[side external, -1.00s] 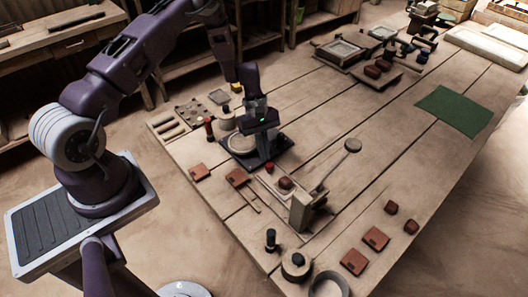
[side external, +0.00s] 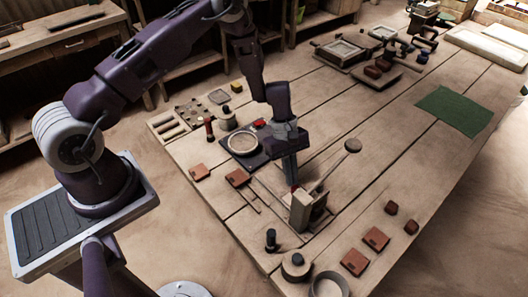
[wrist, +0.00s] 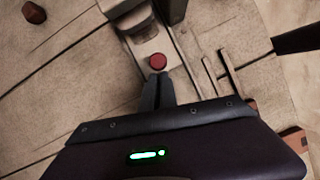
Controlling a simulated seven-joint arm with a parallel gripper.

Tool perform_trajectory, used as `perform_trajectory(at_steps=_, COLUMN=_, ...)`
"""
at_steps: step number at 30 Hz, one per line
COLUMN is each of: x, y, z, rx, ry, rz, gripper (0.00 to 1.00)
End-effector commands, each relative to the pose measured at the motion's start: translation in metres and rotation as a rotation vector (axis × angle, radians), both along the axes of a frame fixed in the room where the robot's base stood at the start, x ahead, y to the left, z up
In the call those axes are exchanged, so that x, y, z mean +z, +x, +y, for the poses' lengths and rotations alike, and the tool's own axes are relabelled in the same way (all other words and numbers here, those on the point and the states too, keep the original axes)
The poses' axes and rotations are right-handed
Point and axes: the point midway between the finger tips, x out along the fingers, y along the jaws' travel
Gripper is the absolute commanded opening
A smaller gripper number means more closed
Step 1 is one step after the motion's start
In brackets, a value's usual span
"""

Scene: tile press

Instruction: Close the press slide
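The press is a pale block (side external: 300,211) near the table's front edge, with a lever (side external: 323,178) rising to a round end. In the wrist view its frame (wrist: 128,28) is at the top. A red knob (wrist: 158,62) sits on the near end of the pale slide (wrist: 155,46), close against the press. The knob also shows in the side view (side external: 293,187). My gripper (wrist: 158,78) is shut and empty, its fingertips right behind the knob, touching or nearly so. The rest of the slide and the lump it carried are hidden.
A dark base with a round plate (side external: 243,143) lies behind the press. Reddish tiles (side external: 237,177) lie left of the rails, and more tiles (side external: 375,238) lie to the right. A dark-knobbed tool (side external: 271,239) stands at the front edge.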

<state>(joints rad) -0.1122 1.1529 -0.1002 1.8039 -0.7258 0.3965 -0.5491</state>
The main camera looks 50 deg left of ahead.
Motion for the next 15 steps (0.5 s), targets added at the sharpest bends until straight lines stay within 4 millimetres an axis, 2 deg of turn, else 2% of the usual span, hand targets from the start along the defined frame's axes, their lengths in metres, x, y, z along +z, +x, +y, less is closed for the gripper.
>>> perform_trajectory(at_steps=1, x=0.001, y=-0.003, z=-0.008, rx=-0.010, ry=-0.014, rz=0.008, gripper=0.00)
perform_trajectory(at_steps=8, x=0.001, y=-0.004, z=-0.008, rx=-0.013, ry=-0.019, rz=0.012, gripper=0.00)
perform_trajectory(at_steps=11, x=0.001, y=0.000, z=0.004, rx=-0.009, ry=-0.016, rz=0.009, gripper=0.00)
perform_trajectory(at_steps=14, x=0.000, y=0.008, z=0.032, rx=-0.003, ry=-0.007, rz=0.003, gripper=0.00)
perform_trajectory(at_steps=15, x=0.006, y=0.012, z=0.041, rx=-0.003, ry=-0.006, rz=0.000, gripper=0.00)
